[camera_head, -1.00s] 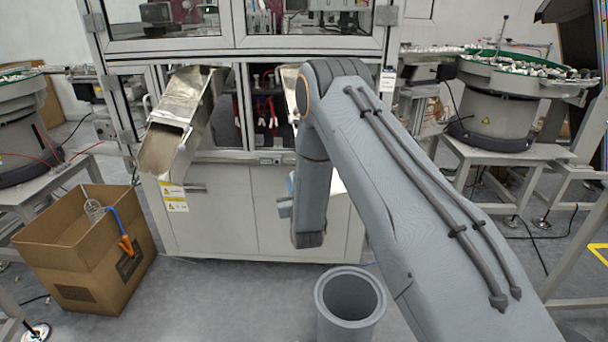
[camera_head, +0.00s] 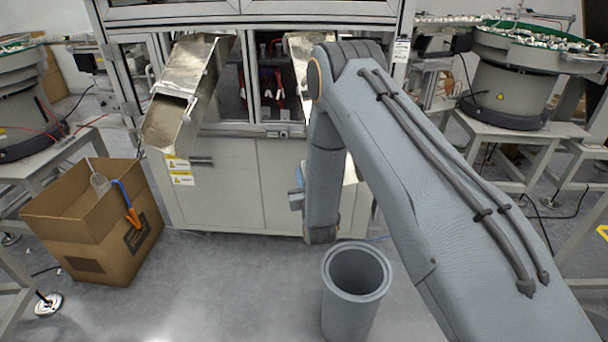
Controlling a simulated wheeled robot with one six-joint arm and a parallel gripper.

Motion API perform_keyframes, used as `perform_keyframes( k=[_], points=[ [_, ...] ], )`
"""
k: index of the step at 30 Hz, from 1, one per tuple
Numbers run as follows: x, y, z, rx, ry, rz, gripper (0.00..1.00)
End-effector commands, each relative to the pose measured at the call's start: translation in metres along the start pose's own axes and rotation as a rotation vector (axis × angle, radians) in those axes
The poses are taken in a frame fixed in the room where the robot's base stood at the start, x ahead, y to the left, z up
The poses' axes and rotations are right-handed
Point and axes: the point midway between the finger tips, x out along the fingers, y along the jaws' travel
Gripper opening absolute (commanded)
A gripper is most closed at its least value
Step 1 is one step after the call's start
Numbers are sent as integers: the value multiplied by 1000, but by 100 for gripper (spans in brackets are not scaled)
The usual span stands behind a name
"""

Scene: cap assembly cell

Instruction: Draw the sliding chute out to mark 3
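A shiny metal chute (camera_head: 190,88) slopes down out of the left opening of the machine, its boxy lower end hanging in front of the cabinet. A second metal chute (camera_head: 300,46) shows at the right opening. Most of it is hidden behind my arm, and a pale edge at the arm's right may be its lower end. No marks can be read on either chute. My gripper (camera_head: 296,199) is mostly hidden behind my hanging wrist, in front of the cabinet's right part. Only a small blue-grey piece sticks out at the left. Its fingers and any contact are hidden.
A grey round bin (camera_head: 356,287) stands on the floor below my wrist. An open cardboard box (camera_head: 95,240) with a blue-orange tool on its rim stands at left. Bowl feeders on stands flank the machine (camera_head: 228,180). Floor between box and bin is clear.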

Motion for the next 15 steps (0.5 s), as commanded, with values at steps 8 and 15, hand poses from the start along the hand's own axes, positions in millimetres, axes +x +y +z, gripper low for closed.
perform_keyframes(
  k=[8,15],
  points=[
    [-34,-1,1,-1,-3,-2,16],
    [-68,-1,1,0,-2,-1,16]
  ],
)
